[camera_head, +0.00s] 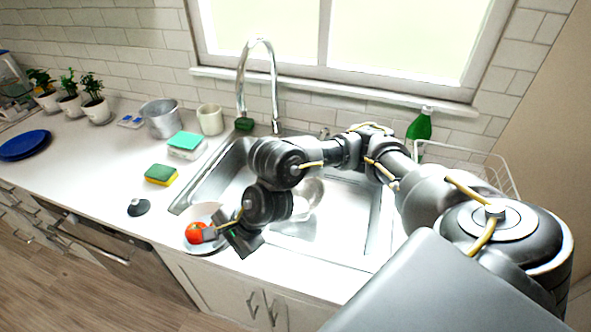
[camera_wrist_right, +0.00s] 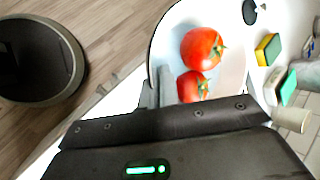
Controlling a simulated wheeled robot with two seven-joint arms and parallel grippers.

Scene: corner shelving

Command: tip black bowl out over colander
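My right gripper (camera_head: 222,236) is low over the counter's front edge, beside a white-looking round dish (camera_head: 203,248) with red tomatoes (camera_head: 194,233). In the right wrist view two tomatoes (camera_wrist_right: 202,48) lie in the dish (camera_wrist_right: 172,30), which has a white inside and a thin dark edge. There my gripper (camera_wrist_right: 205,98) appears open, its grey fingers apart on either side of the nearer tomato. I cannot tell whether a finger touches the dish, or whether this is the black bowl. A round, shiny vessel (camera_head: 311,190), possibly the colander, sits in the sink, partly hidden by my arm.
The sink (camera_head: 345,215) has a tall faucet (camera_head: 274,85). A sponge (camera_head: 160,174), a small black item (camera_head: 138,207), a metal pot (camera_head: 162,118), a cup (camera_head: 210,119) and blue plates (camera_head: 24,145) stand left. A green bottle (camera_head: 420,128) and wire rack (camera_head: 480,165) are right.

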